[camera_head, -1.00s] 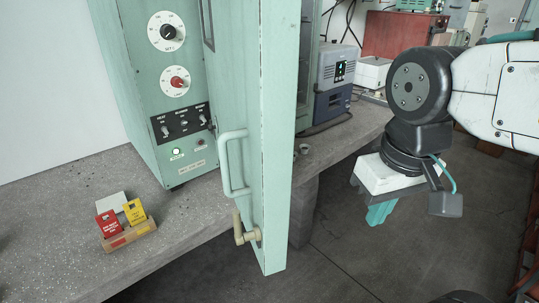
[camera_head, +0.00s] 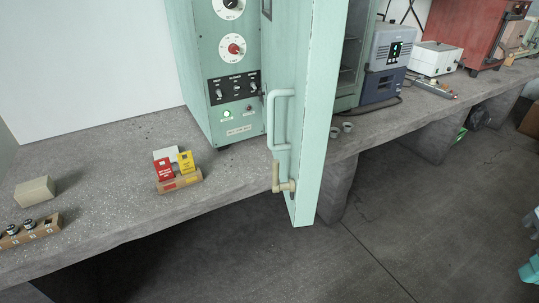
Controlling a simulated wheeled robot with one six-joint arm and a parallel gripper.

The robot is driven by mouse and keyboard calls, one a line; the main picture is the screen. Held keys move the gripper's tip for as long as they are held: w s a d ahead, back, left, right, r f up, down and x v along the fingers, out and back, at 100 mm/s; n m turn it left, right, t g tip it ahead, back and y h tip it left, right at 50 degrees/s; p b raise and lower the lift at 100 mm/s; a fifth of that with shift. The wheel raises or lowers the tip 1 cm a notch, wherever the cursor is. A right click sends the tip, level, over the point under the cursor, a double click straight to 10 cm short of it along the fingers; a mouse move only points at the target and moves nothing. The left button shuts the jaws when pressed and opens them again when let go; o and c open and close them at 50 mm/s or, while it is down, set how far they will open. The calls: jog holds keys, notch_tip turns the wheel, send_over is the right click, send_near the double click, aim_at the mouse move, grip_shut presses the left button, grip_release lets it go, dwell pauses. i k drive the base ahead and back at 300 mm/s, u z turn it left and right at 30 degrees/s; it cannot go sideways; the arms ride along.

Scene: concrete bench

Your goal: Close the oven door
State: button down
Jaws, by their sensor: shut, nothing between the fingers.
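The mint-green oven (camera_head: 222,80) stands on the concrete bench, with dials and switches on its front panel. Its door (camera_head: 327,100) is open and swung out toward me past the bench edge. The door has a mint handle (camera_head: 283,118) and a beige latch lever (camera_head: 283,183) low on its face. Part of the oven's inside shows behind the door. My gripper (camera_head: 527,272) is only partly in view at the far right edge, with teal fingers, well apart from the door. It is shut and empty.
On the concrete bench (camera_head: 110,205) are a holder with red and yellow tags (camera_head: 180,180), a beige block (camera_head: 34,191) and a strip with knobs (camera_head: 30,232). A blue-grey instrument (camera_head: 385,65) and red cabinet (camera_head: 468,35) stand behind. The floor (camera_head: 400,220) before the door is clear.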

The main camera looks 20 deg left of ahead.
aim_at(302, 42)
jog(key=k, duration=0.35)
jog(key=u, duration=0.9)
jog(key=i, duration=0.5)
